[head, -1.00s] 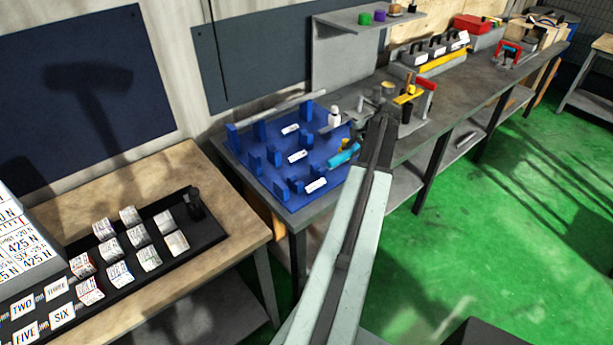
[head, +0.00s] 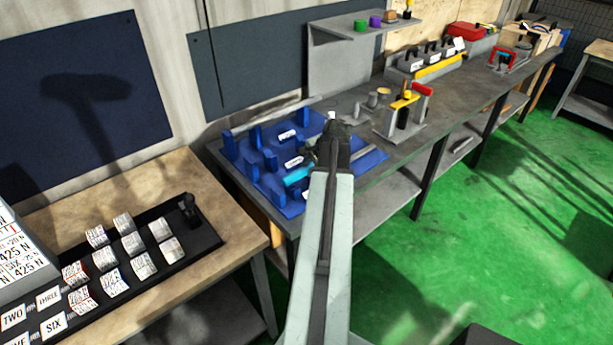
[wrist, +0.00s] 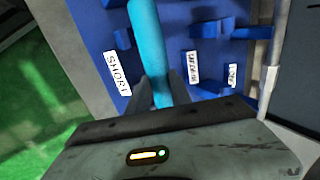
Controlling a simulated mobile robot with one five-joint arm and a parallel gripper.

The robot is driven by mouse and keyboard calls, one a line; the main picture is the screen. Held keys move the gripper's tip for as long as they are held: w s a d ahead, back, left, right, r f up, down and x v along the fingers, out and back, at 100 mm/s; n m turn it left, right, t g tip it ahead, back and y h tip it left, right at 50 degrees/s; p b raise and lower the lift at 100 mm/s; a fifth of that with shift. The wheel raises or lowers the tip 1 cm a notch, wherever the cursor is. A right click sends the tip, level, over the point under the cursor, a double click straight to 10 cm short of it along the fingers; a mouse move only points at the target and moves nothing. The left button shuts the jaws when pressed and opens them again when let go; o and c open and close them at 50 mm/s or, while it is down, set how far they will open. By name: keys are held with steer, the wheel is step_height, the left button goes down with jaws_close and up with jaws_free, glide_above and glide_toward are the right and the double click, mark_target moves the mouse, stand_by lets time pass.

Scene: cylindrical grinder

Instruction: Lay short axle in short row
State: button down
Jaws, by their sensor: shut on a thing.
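The short axle is a cyan cylinder (wrist: 150,45) held between the two fingers of my gripper (wrist: 160,88) in the wrist view. In the head view its cyan end (head: 297,176) shows left of my arm, over the front part of the blue rack (head: 268,186). My gripper is shut on it; my arm hides the fingers in the head view. In the wrist view the label SHORT (wrist: 117,73) lies just left of the axle, with blue supports around. I cannot tell whether the axle touches the supports.
The rack has other labelled rows with upright blue supports (head: 229,145). A long grey rod (head: 275,113) lies along its back edge. A stand with yellow and red parts (head: 402,112) is on the bench to the right. A wooden table with white label blocks (head: 131,242) stands left.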

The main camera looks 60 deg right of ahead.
steer(key=shift+w+a+f+b, duration=0.15)
steer(key=shift+a+f+b, duration=0.05)
steer(key=shift+f+b, duration=0.85)
steer(key=shift+w+a+f+b, duration=0.15)
steer(key=shift+f+b, duration=0.8)
steer(key=shift+f, duration=0.05)
steer(key=c, duration=1.2)
jaws_free()
steer(key=shift+o, duration=0.2)
steer(key=shift+r, duration=0.1)
steer(key=shift+s+r+p, duration=0.1)
steer(key=shift+r+p, duration=0.4)
steer(key=shift+p, duration=0.05)
steer(key=p+v, duration=0.9)
steer(key=v, duration=0.2)
steer(key=shift+s+p, duration=0.25)
steer(key=shift+p, duration=0.15)
steer(key=shift+a, duration=0.1)
